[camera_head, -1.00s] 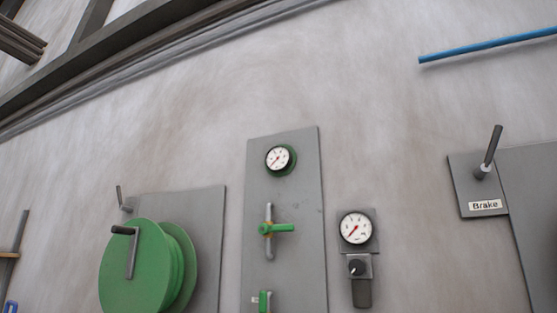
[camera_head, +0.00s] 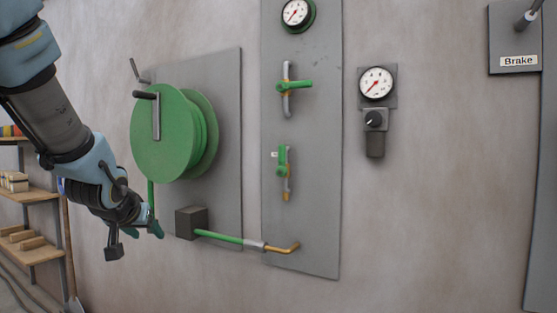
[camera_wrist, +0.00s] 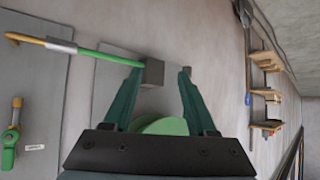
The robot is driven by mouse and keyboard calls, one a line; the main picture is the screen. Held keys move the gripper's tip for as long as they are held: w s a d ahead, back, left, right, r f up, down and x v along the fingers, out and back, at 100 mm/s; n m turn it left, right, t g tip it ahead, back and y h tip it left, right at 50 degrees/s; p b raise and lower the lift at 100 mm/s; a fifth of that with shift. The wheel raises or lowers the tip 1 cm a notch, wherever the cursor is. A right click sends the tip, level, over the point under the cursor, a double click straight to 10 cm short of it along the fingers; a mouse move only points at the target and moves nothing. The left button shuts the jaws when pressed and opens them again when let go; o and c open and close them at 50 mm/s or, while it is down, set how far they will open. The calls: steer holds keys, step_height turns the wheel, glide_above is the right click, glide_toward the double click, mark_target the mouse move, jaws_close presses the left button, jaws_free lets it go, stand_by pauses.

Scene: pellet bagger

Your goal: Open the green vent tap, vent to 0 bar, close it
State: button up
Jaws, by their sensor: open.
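A grey panel (camera_head: 310,215) on the wall carries two green-handled taps. The upper tap (camera_head: 294,86) has its handle level, across its upright pipe. The lower tap (camera_head: 283,165) has its handle upright, in line with its pipe, and a small label I cannot read; it also shows in the wrist view (camera_wrist: 11,140). Which is the vent tap I cannot tell. A green-rimmed gauge (camera_head: 297,12) tops the panel; its red needle is too small to read. My gripper (camera_head: 142,233) is open and empty, left of the taps and below the reel; its fingers show in the wrist view (camera_wrist: 160,72).
A green hose reel (camera_head: 165,135) with a crank is left of the panel. A green hose (camera_head: 218,237) runs from a dark box (camera_head: 191,222) to a brass fitting. A second gauge (camera_head: 376,82) and a Brake plate (camera_head: 515,45) are to the right. Shelves (camera_head: 35,195) stand far left.

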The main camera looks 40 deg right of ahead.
steer(key=s+d+r+m+t+h+b, duration=0.1)
steer(key=d+r+m+h, duration=0.15)
steer(key=d+r, duration=0.35)
steer(key=s+d+r+m+h+b, duration=0.1)
steer(key=s+d+r+h, duration=0.2)
steer(key=d, duration=0.6)
steer(key=m+g+h, duration=0.2)
steer(key=m+h, duration=0.2)
steer(key=h, duration=0.2)
glide_toward(281, 152)
steer(key=shift+n, duration=0.25)
steer(key=p+x, duration=0.1)
steer(key=x, duration=0.7)
steer(key=shift+w+d, duration=0.15)
steer(key=shift+w, duration=0.05)
jaws_close()
